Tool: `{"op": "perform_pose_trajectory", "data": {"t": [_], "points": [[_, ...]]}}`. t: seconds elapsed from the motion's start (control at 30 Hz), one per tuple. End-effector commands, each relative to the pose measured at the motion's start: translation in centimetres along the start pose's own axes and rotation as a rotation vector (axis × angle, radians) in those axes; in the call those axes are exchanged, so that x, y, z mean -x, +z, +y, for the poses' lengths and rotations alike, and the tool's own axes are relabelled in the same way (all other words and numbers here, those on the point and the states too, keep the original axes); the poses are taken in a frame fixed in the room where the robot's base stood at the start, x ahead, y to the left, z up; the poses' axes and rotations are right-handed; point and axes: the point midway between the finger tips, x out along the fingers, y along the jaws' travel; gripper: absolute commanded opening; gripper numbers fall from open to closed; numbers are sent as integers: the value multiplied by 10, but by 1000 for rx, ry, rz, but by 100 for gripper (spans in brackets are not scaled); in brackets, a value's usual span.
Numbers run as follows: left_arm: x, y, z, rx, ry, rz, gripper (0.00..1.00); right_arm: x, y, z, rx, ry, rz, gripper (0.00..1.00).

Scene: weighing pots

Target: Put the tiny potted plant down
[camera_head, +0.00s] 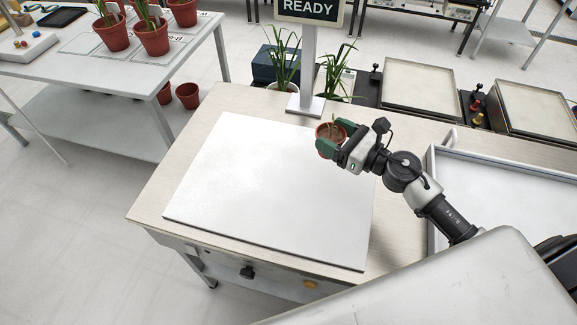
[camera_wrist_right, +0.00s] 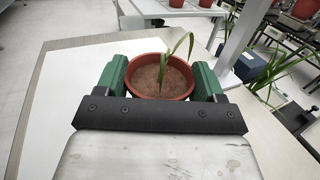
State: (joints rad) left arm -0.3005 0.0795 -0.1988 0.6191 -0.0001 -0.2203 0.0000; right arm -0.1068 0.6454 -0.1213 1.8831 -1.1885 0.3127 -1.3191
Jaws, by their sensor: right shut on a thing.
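The tiny potted plant (camera_head: 325,147) is a small terracotta pot of brown soil with a short green sprout. My right gripper (camera_head: 332,140) is shut on it, with green fingers on either side of the pot. The pot is over the back right part of a white board (camera_head: 260,185) on the table; I cannot tell whether it touches the board. In the right wrist view the pot (camera_wrist_right: 158,88) is upright between the fingers of my right gripper (camera_wrist_right: 160,85), its sprout leaning right. My left gripper is not in view.
A READY sign (camera_head: 309,60) stands behind the board, with leafy plants (camera_head: 283,60) beside it. A tray (camera_head: 480,180) lies to the right, and scales (camera_head: 420,85) stand behind. Potted plants (camera_head: 110,33) stand on another table. The board's left and front are clear.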

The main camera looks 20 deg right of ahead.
Motion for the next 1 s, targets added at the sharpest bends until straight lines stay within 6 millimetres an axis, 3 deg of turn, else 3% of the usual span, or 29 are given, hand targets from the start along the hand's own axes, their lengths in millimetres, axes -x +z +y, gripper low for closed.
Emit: {"op": "perform_pose_trajectory", "data": {"t": [0.2,0.4,0.53,0.8,1.0], "points": [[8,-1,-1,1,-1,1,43,-38,-29,36,-7,-1,-4,44],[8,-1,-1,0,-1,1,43,-60,-48,57,-2,-2,-3,44],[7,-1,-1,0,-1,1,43,-64,-55,62,-1,-2,-2,44],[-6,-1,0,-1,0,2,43,-64,-92,62,-2,-3,-1,44],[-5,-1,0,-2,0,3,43,-64,-93,62,2,-1,-1,44]]}}
